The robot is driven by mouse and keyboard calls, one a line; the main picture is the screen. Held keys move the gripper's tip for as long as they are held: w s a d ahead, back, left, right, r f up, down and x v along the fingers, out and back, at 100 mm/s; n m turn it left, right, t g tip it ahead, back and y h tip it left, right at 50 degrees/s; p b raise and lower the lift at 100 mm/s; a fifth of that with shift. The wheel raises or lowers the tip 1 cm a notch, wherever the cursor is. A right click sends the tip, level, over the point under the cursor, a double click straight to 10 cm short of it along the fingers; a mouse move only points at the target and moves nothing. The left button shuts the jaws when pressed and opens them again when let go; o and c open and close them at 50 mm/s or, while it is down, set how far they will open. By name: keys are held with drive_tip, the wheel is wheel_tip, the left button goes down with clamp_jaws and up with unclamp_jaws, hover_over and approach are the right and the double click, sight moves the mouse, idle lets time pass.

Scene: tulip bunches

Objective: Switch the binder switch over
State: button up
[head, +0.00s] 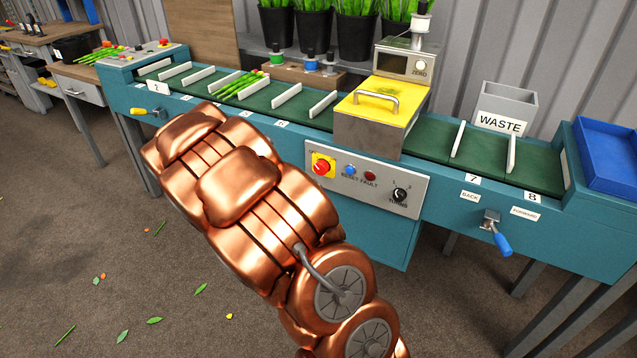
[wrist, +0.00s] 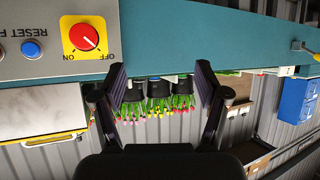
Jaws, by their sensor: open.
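The binder switch is a red knob on a square yellow plate (head: 321,167), on the grey control panel (head: 368,182) of the teal bench. The wrist view is upside down and shows the red knob (wrist: 84,37) with ON and OFF lettering. The knob's small white mark seems to lean toward OFF. My gripper (wrist: 161,78) is open and empty in the wrist view, its two fingers spread in front of the bench front. The switch lies left of both fingers there, apart from them. My copper arm hides the gripper in the head view.
Beside the switch are a blue reset button (head: 350,170), a red fault lamp (head: 370,176) and a black tuning knob (head: 399,195). A yellow-topped machine (head: 375,115) stands above. A blue-handled lever (head: 496,232) juts out at right, a yellow-handled one (head: 146,112) at left.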

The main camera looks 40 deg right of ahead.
drive_tip(key=s+d+f+m+h+b, duration=0.1)
drive_tip(key=d+f+h+b, duration=0.15)
drive_tip(key=d+f, duration=0.2)
drive_tip(key=m+g+h+b, duration=0.1)
drive_tip(key=g+h+b, duration=0.2)
drive_tip(key=h, duration=0.2)
approach(319, 170)
drive_tip(key=d, duration=0.2)
drive_tip(key=shift+x, duration=3.75)
drive_tip(key=shift+w, duration=0.2)
drive_tip(key=c, duration=1.2)
drive_tip(key=shift+o, duration=0.2)
